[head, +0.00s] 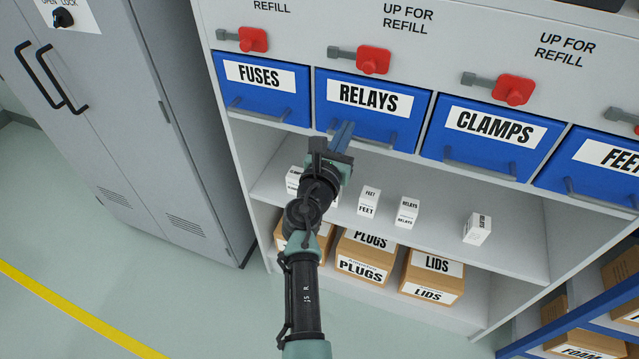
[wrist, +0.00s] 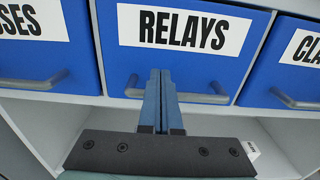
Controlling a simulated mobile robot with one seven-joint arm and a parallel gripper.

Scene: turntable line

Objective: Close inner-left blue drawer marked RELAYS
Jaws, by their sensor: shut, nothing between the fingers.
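The blue drawer marked RELAYS (head: 372,103) is the second from the left in the row in the head view. Its front looks about level with its neighbours; a small gap is hard to tell. In the wrist view the RELAYS drawer (wrist: 180,50) fills the upper middle, with its grey bar handle (wrist: 205,97) along the lower edge. My gripper (head: 343,130) is shut and empty, with its fingertips at the drawer's lower front, over the handle's middle. In the wrist view the fingers (wrist: 160,75) cover part of the handle. I cannot tell whether they touch it.
Blue drawers FUSES (head: 262,87) and CLAMPS (head: 490,134) flank it. Red latches, such as one (head: 373,60), sit above the drawers. Small white boxes (head: 369,201) stand on the shelf below, with cardboard boxes (head: 366,257) lower down. A grey cabinet (head: 130,130) stands left.

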